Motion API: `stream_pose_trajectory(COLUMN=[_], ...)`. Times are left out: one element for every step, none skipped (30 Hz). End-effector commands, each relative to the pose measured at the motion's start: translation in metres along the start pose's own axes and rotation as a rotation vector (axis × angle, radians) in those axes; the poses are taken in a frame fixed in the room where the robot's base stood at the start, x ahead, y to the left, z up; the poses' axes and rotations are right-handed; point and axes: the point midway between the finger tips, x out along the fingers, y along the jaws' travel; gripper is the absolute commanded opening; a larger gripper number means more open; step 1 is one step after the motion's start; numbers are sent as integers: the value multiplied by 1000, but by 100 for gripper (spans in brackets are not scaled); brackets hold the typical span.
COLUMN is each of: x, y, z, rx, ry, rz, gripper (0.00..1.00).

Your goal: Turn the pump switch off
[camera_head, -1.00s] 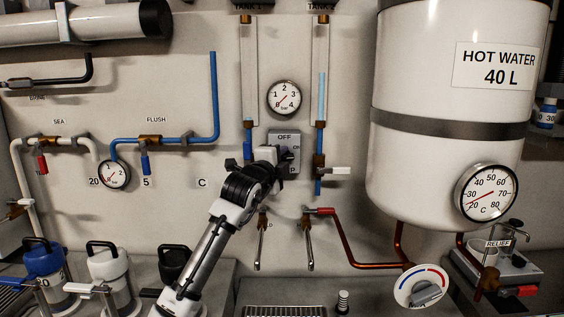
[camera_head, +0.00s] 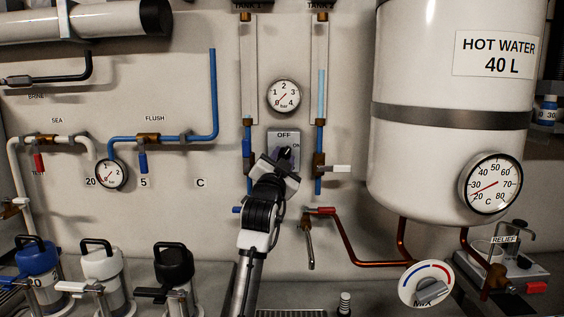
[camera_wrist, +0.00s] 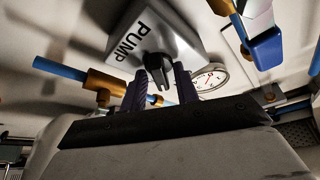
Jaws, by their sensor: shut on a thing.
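The pump switch is a grey box (camera_head: 275,143) on the wall, marked OFF at its top and ON at its right side. Its black knob (camera_head: 285,153) is partly covered by my gripper (camera_head: 281,165), which reaches it from below. In the wrist view the box (camera_wrist: 180,40) shows the word PUMP, and the knob (camera_wrist: 157,66) lies between the two dark fingertips of my gripper (camera_wrist: 160,74). The fingers are shut on the knob. Its exact pointing direction is hard to tell.
A pressure gauge (camera_head: 284,96) is above the switch. Blue pipes with brass valves (camera_head: 319,164) run close on both sides. A valve with a red handle (camera_head: 322,210) is below right. The white hot water tank (camera_head: 440,70) stands at the right.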

Motion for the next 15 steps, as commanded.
stream_pose_trajectory(x=[0, 1, 0, 1, 1, 1, 1, 1, 1, 1, 1, 1, 1, 1, 1], y=[3, 4, 4, 4, 4, 4, 4, 4, 4, 4, 4, 4, 4, 4, 5], z=[0, -1, -1, -1, -2, -2, -2, -2, -2, -2, -2, -2, -2, -2, -2], rx=[-44, -72, -106, -132, -158, -192, -215, -240, -270, -293, -316, -343, -363, -382, -407], ry=[1, 1, 1, 1, 1, 1, 1, 1, 1, 1, 1, 1, 1, 0, 0], rz=[-15, -24, -39, -50, -61, -75, -85, -95, -108, -118, -126, -139, -146, -155, -164], gripper=[8, 8, 8, 8, 8, 8, 8, 8, 8, 8, 8, 8, 8, 8, 8])
